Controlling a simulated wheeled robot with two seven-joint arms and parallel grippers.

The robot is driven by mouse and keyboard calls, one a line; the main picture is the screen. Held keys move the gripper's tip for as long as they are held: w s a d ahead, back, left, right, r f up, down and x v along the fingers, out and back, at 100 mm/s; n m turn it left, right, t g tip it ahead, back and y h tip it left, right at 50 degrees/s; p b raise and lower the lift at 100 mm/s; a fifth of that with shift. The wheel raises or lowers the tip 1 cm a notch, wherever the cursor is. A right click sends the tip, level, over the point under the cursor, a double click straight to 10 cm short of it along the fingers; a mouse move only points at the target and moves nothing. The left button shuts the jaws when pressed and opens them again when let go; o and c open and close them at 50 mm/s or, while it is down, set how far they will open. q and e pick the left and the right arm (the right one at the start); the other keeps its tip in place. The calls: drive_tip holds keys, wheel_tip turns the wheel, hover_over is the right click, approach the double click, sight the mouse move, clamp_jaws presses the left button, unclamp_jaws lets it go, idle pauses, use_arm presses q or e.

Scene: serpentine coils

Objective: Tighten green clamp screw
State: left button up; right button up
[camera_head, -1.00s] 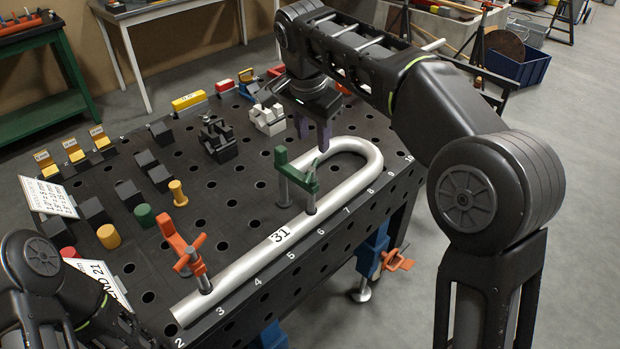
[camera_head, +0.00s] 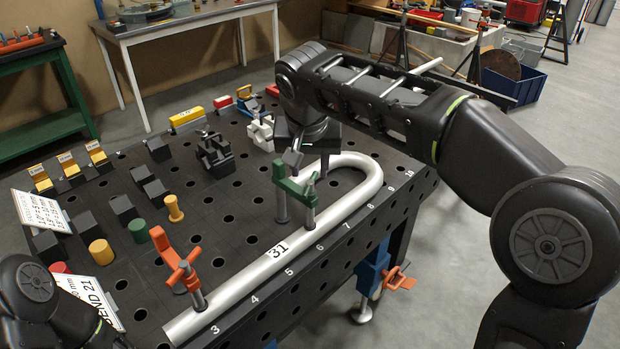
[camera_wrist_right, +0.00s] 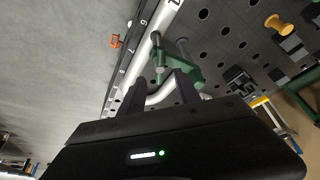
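The green clamp (camera_head: 293,190) stands on the black perforated table, its grey screw (camera_head: 310,215) reaching down to the bent silver tube (camera_head: 258,279). The clamp also shows just beyond my fingers in the right wrist view (camera_wrist_right: 181,62). My right gripper (camera_head: 297,160) is tilted low behind the clamp's top in the head view. Its two dark fingers are spread with a gap between them in the wrist view (camera_wrist_right: 160,90), and nothing is seen gripped. Whether a finger touches the clamp, I cannot tell. My left arm shows at the lower left; its gripper is out of view.
An orange clamp (camera_head: 178,262) stands at the tube's near end. Green (camera_head: 139,230) and yellow (camera_head: 174,209) pegs, dark blocks and a white label card (camera_head: 92,300) occupy the left side.

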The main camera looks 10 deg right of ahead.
sight(310, 182)
drive_tip(key=x, duration=0.5)
drive_tip(key=shift+w+f, duration=0.1)
drive_tip(key=shift+f, duration=0.15)
clamp_jaws()
idle(0.4)
